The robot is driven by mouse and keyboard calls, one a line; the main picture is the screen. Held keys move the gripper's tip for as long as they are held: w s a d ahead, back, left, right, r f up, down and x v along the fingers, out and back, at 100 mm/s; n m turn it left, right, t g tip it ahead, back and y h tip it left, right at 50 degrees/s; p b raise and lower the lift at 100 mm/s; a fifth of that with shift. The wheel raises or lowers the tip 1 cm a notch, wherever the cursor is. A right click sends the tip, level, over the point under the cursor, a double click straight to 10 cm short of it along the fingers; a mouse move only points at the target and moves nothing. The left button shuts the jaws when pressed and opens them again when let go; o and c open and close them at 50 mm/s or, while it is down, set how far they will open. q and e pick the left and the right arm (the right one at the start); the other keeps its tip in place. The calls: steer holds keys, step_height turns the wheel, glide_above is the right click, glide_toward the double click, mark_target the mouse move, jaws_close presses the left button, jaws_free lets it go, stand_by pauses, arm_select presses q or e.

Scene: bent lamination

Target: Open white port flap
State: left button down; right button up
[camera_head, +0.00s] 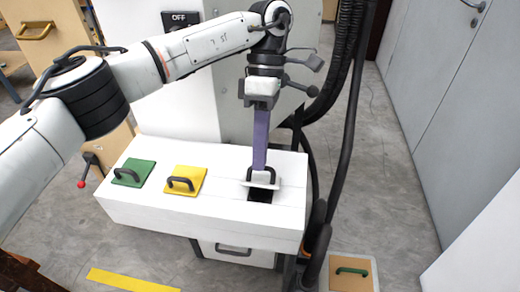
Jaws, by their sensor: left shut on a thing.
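The white port flap (265,182) is at the right end of the top of a long white box (150,208). A dark opening (260,196) shows at the flap's near edge, and the flap looks raised and tilted. My left gripper (260,168) reaches down from above with long purple fingers. It is shut on the flap's dark handle, which is partly hidden by the fingers. My right gripper is not in view.
A green flap (146,167) and a yellow flap (198,173), each with a dark handle, lie left on the box top. A grey-white cabinet marked OFF stands behind. Black hoses (345,130) hang close to the box's right end. Open floor (400,200) lies further right.

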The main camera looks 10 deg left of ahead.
arm_select(q)
steer(key=c, duration=1.9)
jaws_free()
steer(key=shift+o, duration=0.2)
steer(key=shift+w+r, duration=0.25)
steer(key=shift+r, duration=0.3)
steer(key=p+v, duration=0.6)
steer(key=v, duration=0.3)
